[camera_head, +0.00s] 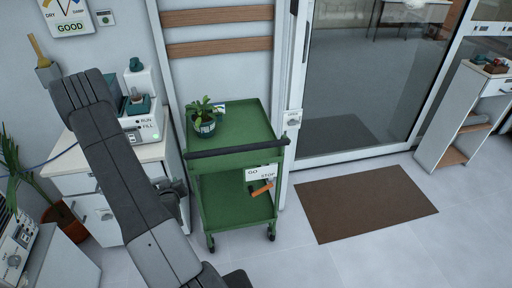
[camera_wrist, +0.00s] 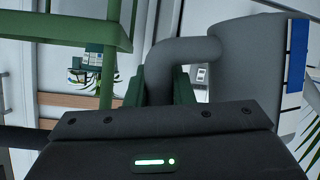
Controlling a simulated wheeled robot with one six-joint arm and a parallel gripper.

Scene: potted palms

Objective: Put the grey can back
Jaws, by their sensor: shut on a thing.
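The grey can (camera_wrist: 240,65) fills the right of the wrist view, large and close, with a thick bent grey handle (camera_wrist: 185,48). My gripper (camera_wrist: 167,80) is shut on this handle, with its dark green fingers on either side of it. The can's far end is cut off by the frame. In the head view my dark arm crosses the left side, and I cannot make out the can or the gripper clearly behind it.
A green cart (camera_head: 235,187) with a potted plant (camera_head: 204,122) on top stands right of my arm. A white cabinet (camera_head: 88,208) with devices is behind the arm. A brown mat (camera_head: 365,203) lies before the glass door. A palm (camera_head: 55,215) stands at left.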

